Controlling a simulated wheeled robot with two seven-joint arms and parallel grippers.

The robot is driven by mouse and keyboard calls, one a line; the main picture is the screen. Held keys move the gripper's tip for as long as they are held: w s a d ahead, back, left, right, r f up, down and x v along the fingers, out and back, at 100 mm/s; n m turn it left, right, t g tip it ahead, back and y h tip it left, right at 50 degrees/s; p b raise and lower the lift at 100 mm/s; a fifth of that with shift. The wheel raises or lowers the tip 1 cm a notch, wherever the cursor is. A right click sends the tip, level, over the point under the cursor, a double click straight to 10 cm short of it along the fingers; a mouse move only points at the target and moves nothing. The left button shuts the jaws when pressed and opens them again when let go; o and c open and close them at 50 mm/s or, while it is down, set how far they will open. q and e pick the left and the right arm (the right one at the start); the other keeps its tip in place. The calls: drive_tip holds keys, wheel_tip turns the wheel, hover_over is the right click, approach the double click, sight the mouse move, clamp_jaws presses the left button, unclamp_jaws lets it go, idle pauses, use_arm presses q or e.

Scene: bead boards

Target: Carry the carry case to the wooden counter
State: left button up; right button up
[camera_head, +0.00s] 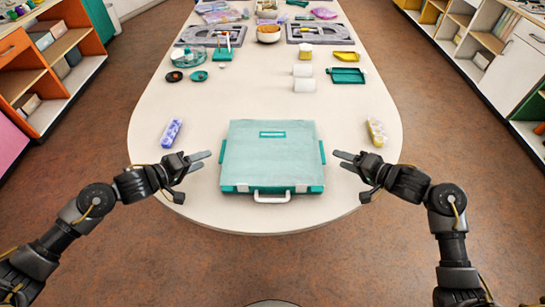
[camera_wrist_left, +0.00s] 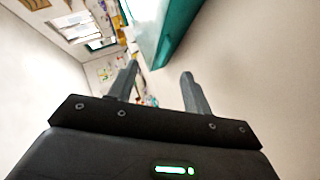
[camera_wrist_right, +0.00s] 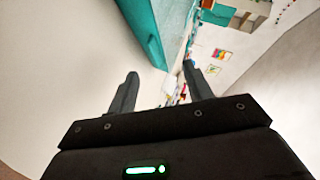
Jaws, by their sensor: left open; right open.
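The teal carry case (camera_head: 270,160) lies flat on the near end of the long pale table, with its white handle (camera_head: 271,196) toward me. My left gripper (camera_head: 202,162) is open and empty, just left of the case and apart from it. My right gripper (camera_head: 340,160) is open and empty, just right of the case and apart from it. The case's teal side shows beyond the fingers in the left wrist view (camera_wrist_left: 178,30) and in the right wrist view (camera_wrist_right: 145,30). I cannot make out a wooden counter for certain.
A purple-and-white packet (camera_head: 171,133) lies left of the case and a yellowish one (camera_head: 376,132) right of it. Shelves (camera_head: 50,50) line both sides, with open floor between.

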sight(225, 151)
use_arm(q)
drive_tip(key=x, duration=0.7)
drive_tip(key=shift+w+d, duration=0.1)
use_arm(e)
drive_tip(key=x, duration=0.7)
drive_tip(key=shift+a, duration=0.1)
use_arm(q)
drive_tip(key=shift+c, duration=0.4)
use_arm(e)
drive_tip(key=shift+c, duration=0.4)
use_arm(q)
clamp_jaws()
use_arm(e)
drive_tip(key=shift+f, duration=0.1)
clamp_jaws()
